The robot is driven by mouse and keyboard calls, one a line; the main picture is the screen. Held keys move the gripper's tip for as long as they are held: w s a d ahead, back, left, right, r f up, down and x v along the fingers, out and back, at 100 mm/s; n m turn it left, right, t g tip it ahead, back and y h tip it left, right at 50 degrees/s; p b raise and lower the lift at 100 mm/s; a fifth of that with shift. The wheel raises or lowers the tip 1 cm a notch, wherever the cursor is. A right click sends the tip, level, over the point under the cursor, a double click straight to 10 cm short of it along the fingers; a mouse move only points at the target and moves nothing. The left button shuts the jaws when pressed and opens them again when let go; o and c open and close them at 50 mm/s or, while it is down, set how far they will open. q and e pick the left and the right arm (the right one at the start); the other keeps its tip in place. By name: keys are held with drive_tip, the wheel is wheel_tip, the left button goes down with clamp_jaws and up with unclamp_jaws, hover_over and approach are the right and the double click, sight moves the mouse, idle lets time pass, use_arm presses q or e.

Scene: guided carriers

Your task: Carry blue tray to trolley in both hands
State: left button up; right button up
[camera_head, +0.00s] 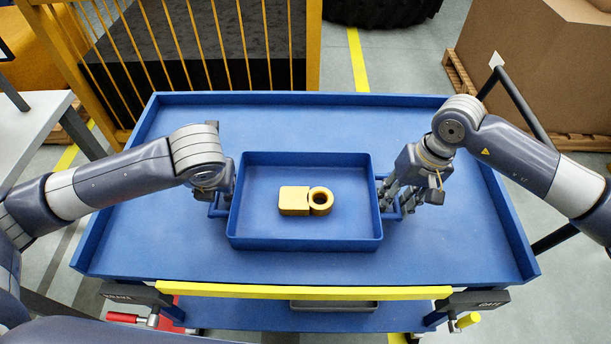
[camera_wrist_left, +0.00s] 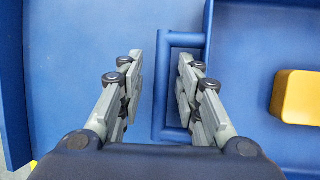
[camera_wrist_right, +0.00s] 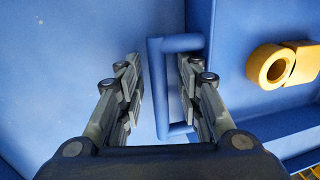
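The blue tray (camera_head: 303,244) rests on the blue top of the trolley (camera_head: 120,240), with a yellow part (camera_head: 294,200) inside it. The part has a block and a ring end. My left gripper (camera_head: 220,200) is at the tray's left handle; in the left wrist view its fingers (camera_wrist_left: 160,85) stand apart on both sides of the handle bar (camera_wrist_left: 162,90). My right gripper (camera_head: 396,198) is at the right handle. In the right wrist view its open fingers (camera_wrist_right: 160,88) straddle the handle bar (camera_wrist_right: 157,90), with gaps visible.
The trolley has a raised blue rim and a yellow front bar (camera_head: 300,291). A red-handled lever (camera_head: 122,317) and a yellow-handled one (camera_head: 468,319) sit below its front corners. Behind are a yellow fence (camera_head: 235,50) and a large cardboard box (camera_head: 540,65). The trolley top around the tray is clear.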

use_arm(q)
drive_tip(key=v, duration=1)
use_arm(e)
wheel_tip(320, 180, up, 12)
drive_tip(key=d, duration=0.2)
drive_tip(key=shift+d, duration=0.15)
use_arm(q)
drive_tip(key=shift+r, duration=0.1)
use_arm(e)
drive_tip(key=shift+f, duration=0.1)
